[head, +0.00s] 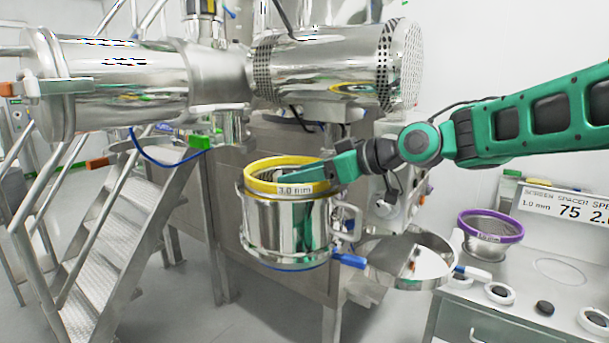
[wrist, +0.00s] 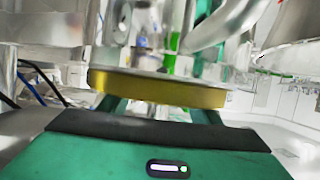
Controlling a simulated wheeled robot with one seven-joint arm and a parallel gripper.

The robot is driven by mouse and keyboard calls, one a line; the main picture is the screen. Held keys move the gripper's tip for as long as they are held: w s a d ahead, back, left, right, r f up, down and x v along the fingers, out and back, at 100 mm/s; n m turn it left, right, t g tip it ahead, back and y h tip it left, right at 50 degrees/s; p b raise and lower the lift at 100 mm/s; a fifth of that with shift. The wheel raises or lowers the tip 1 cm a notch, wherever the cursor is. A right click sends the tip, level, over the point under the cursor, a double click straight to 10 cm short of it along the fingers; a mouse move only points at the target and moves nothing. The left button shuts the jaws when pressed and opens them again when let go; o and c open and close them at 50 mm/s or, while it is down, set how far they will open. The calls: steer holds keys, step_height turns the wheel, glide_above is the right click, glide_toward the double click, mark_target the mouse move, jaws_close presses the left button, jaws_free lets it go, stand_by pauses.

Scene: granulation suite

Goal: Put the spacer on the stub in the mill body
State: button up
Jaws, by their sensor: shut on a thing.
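My gripper (head: 335,172) is shut on the rim of a yellow-rimmed screen (head: 287,188) marked 3.0 mm. The screen is at the mouth of the steel mill body (head: 285,228); I cannot tell whether it rests in it or is held just above. In the wrist view the yellow rim (wrist: 160,89) lies across the fingers. The stub inside the mill body is hidden. Ring-shaped pieces that look like spacers lie on the bench at the right: a white-rimmed ring (head: 499,293), a small dark one (head: 544,308) and another white ring (head: 592,319).
A round steel lid (head: 412,265) stands swung open right of the mill body, by a blue handle (head: 348,260). A purple-rimmed screen (head: 490,227) sits on the bench (head: 530,275), before a sign (head: 567,205) reading 1.0 mm and 75. Steel steps (head: 120,230) stand at left.

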steer(key=shift+s+d+f+g, duration=0.1)
steer(key=shift+s+f+g, duration=0.1)
steer(key=shift+f, duration=0.4)
steer(key=shift+s+f+g, duration=0.1)
steer(key=shift+s+f, duration=0.05)
steer(key=shift+f, duration=0.45)
steer(key=o, duration=1.1)
steer(key=shift+o, duration=0.2)
steer(key=shift+d+r, duration=0.2)
steer(key=shift+d, duration=0.2)
steer(key=shift+o, duration=0.2)
steer(key=r+v, duration=0.1)
steer(key=v, duration=0.9)
steer(key=shift+r, duration=0.2)
steer(key=shift+a+r, duration=0.15)
steer(key=shift+a, duration=0.05)
steer(key=shift+s, duration=0.15)
